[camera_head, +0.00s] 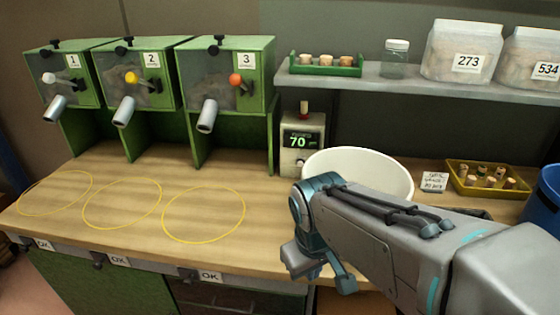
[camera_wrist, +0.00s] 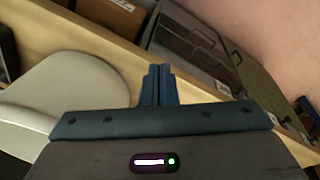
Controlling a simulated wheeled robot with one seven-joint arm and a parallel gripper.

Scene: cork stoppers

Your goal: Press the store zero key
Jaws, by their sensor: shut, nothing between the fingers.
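A small cream device (camera_head: 302,160) with a green display reading 70 stands at the back of the counter, below the shelf. A brown knob or stopper sticks up on its top. A round button-like spot shows low on its front; I cannot read any label there, so I cannot tell which key is the store zero key. My gripper shows in the wrist view with its two blue fingers (camera_wrist: 158,84) together and nothing between them. It is apart from the device, near the counter's front edge. In the head view my arm hides part of the counter.
A white bowl (camera_head: 358,174) stands right of the device, partly behind my arm. Three green dispensers (camera_head: 228,85) line the left back. A yellow tray (camera_head: 487,182) of corks and a handwritten card (camera_head: 433,182) lie right. The counter's left middle (camera_head: 150,180) is clear.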

